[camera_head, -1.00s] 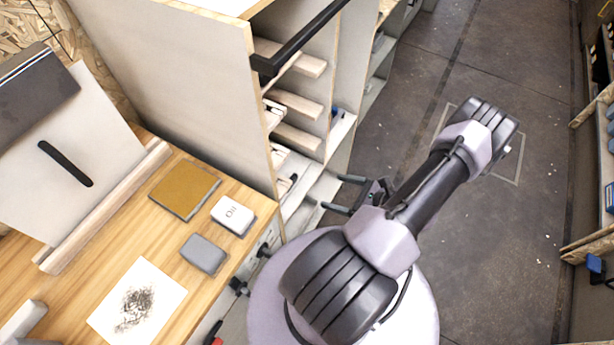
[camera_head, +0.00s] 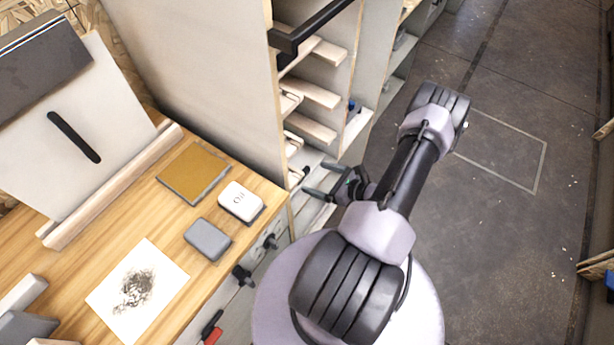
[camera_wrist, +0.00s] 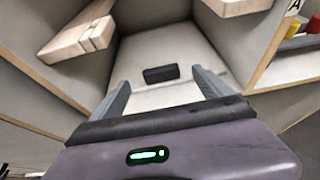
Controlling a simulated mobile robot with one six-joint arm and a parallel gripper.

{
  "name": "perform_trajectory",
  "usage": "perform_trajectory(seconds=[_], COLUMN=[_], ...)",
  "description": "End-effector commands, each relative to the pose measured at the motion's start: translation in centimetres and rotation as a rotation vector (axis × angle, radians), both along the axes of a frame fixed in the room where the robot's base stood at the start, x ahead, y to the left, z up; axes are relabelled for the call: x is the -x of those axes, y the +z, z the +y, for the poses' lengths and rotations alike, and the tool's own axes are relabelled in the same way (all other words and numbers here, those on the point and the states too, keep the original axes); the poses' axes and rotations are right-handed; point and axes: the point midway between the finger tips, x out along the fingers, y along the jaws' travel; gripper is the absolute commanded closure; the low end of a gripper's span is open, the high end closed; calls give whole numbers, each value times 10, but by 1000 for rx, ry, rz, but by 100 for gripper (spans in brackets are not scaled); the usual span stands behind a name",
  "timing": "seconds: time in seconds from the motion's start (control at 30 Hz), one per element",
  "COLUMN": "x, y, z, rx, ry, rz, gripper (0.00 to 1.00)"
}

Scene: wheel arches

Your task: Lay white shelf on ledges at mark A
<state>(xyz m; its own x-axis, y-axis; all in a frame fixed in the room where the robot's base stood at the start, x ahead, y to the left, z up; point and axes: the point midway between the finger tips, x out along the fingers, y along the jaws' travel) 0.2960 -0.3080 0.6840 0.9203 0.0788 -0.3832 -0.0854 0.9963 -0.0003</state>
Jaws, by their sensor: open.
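A white panel (camera_head: 70,140) with a black bar on its face leans on the bench at the left of the head view. My gripper (camera_head: 312,182) is open and empty at the cabinet's open front, low down. Pale wooden ledges (camera_head: 318,92) stick out inside the cabinet; ledges also show in the wrist view (camera_wrist: 78,38). A card marked A (camera_wrist: 294,6) is at the wrist view's top right. Between my fingers (camera_wrist: 165,98) in that view is a pale surface with a black block (camera_wrist: 161,74), apart from them. I cannot tell whether this surface is a shelf.
The cabinet's tall side wall (camera_head: 200,70) stands between the bench and the ledges. A black bar (camera_head: 310,28) crosses its top front. The bench (camera_head: 225,275) holds a brown pad, small boxes and a smudged sheet. Open floor (camera_head: 500,230) lies at the right.

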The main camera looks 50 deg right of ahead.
Motion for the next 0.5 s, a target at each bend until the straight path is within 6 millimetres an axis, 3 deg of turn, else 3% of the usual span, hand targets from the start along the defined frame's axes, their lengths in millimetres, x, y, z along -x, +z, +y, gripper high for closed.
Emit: perform_trajectory(seconds=[0.23, 0.5], x=[-38, -50], y=[-18, -21], z=[3, 4], rx=[0, -1], ry=[2, 0], rz=[-1, 0], gripper=[11, 11])
